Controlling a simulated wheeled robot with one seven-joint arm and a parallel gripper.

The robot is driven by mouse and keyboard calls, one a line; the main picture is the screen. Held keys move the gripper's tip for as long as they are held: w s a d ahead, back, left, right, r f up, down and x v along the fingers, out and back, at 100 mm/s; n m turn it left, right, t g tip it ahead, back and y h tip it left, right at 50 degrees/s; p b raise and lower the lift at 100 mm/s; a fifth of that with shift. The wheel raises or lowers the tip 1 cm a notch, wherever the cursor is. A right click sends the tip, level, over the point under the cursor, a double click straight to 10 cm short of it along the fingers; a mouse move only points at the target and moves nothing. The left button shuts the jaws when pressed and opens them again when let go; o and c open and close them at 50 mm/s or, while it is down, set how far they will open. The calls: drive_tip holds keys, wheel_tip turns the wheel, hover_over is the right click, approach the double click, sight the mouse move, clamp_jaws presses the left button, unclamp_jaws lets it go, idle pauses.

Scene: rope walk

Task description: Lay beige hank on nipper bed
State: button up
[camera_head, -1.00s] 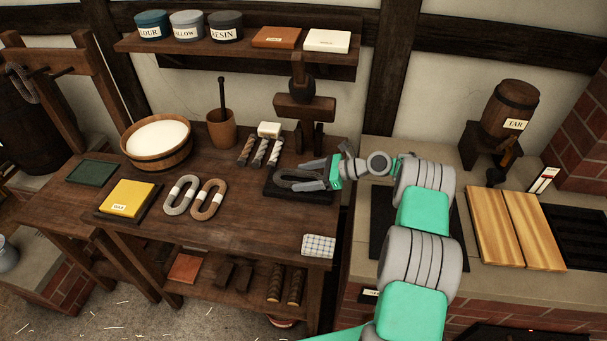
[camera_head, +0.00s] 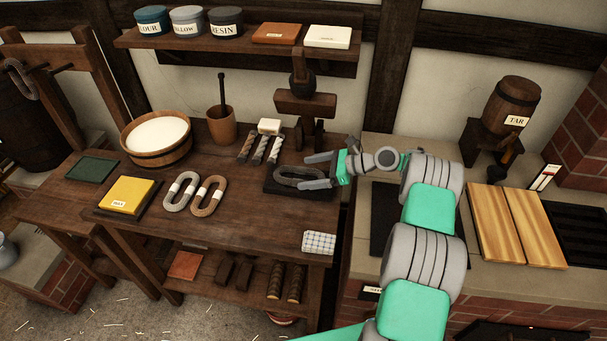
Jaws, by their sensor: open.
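Two looped hanks with white bands lie side by side on the wooden bench: a pale grey one (camera_head: 172,201) and a tan-brown one (camera_head: 200,210), the closest to beige. A dark grey looped hank (camera_head: 290,173) lies on the dark, flat nipper bed (camera_head: 275,189) at the bench's right. My gripper (camera_head: 312,171) is open and comes in from the right. Its two fingers are spread at the right end of the dark hank, one behind and one in front. Whether either finger touches the hank or the bed I cannot tell.
Behind the bed stand a wooden post block (camera_head: 305,104) and short rope samples (camera_head: 260,149). A wooden bowl (camera_head: 157,158), a mug with a stick (camera_head: 221,127) and a yellow block (camera_head: 127,193) stand left. A checked cloth (camera_head: 319,243) lies at the front right corner.

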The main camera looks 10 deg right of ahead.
drive_tip(key=p+v, duration=0.1)
drive_tip(key=v, duration=0.1)
drive_tip(key=p+v, duration=0.2)
drive_tip(key=v, duration=0.1)
drive_tip(key=shift+a+r, duration=0.1)
drive_tip(key=shift+r, duration=0.15)
drive_tip(key=shift+s+d+p, duration=0.15)
drive_tip(key=shift+d+p, duration=0.05)
drive_tip(key=shift+p, duration=0.2)
drive_tip(key=s+a+r+n+h, duration=0.2)
drive_tip(key=a+r+n+h, duration=0.15)
drive_tip(key=r+n, duration=0.3)
drive_tip(key=s+a+r+n+h, duration=0.1)
drive_tip(key=a+r+n+h, duration=0.3)
drive_tip(key=r, duration=0.4)
drive_tip(key=s+a+r+n+h, duration=0.1)
drive_tip(key=s+r+n, duration=0.2)
drive_tip(key=s, duration=0.3)
drive_tip(key=s+r+n+h, duration=0.2)
drive_tip(key=s+r+n, duration=0.15)
drive_tip(key=s, duration=0.25)
drive_tip(key=s+d+f+n+h, duration=0.1)
drive_tip(key=s+n, duration=0.1)
drive_tip(key=s, duration=0.4)
drive_tip(key=s+d+f+n+h+b, duration=0.1)
drive_tip(key=s+f+n, duration=0.1)
drive_tip(key=s, duration=0.4)
drive_tip(key=shift+s+n, duration=0.3)
drive_tip(key=shift+n, duration=0.4)
drive_tip(key=shift+d, duration=0.1)
